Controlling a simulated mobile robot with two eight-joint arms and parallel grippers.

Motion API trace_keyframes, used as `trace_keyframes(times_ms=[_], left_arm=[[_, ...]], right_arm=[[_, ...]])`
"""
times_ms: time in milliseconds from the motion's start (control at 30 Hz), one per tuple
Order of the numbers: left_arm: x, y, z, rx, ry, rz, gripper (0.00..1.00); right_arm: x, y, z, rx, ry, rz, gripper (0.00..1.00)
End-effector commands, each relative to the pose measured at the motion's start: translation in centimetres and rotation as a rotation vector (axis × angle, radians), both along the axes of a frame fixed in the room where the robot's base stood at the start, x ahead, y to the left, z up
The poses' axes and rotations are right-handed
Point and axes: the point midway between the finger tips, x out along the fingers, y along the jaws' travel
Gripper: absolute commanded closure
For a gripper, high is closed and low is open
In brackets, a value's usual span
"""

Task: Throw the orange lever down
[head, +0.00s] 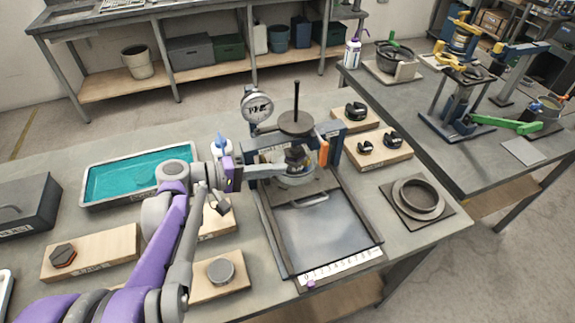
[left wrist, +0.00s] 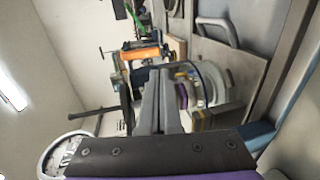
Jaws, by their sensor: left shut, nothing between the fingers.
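The orange lever (head: 323,153) stands roughly upright at the right side of the blue-framed press on the table. In the left wrist view the orange lever (left wrist: 140,54) lies beyond my fingertips, apart from them. My left gripper (head: 268,172) is at the left side of the press, in front of its upright, with the press's middle parts between it and the lever. In the left wrist view the fingers of my left gripper (left wrist: 158,78) are together and hold nothing. My right gripper is not in view.
A dial gauge (head: 257,104) and a dark vertical rod (head: 296,97) rise from the press. A flat metal tray (head: 320,237) lies in front of it. A teal-filled tray (head: 90,182) is at left, and a wooden block with black clamps (head: 382,158) at right.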

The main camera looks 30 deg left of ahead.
Motion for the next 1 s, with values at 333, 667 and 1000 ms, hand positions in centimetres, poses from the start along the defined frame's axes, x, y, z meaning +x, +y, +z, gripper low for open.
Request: trace_keyframes(times_ms=[333,667,1000], left_arm=[[-4.3,3.8,-0.1,0.000,0.000,0.001,1.00],[-4.8,4.1,0.0,0.000,0.000,-0.001,1.00],[-4.7,4.0,0.0,0.000,0.000,-0.001,1.00]], right_arm=[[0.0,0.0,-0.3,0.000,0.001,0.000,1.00],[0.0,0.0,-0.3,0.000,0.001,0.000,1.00],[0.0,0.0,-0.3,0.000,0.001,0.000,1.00]])
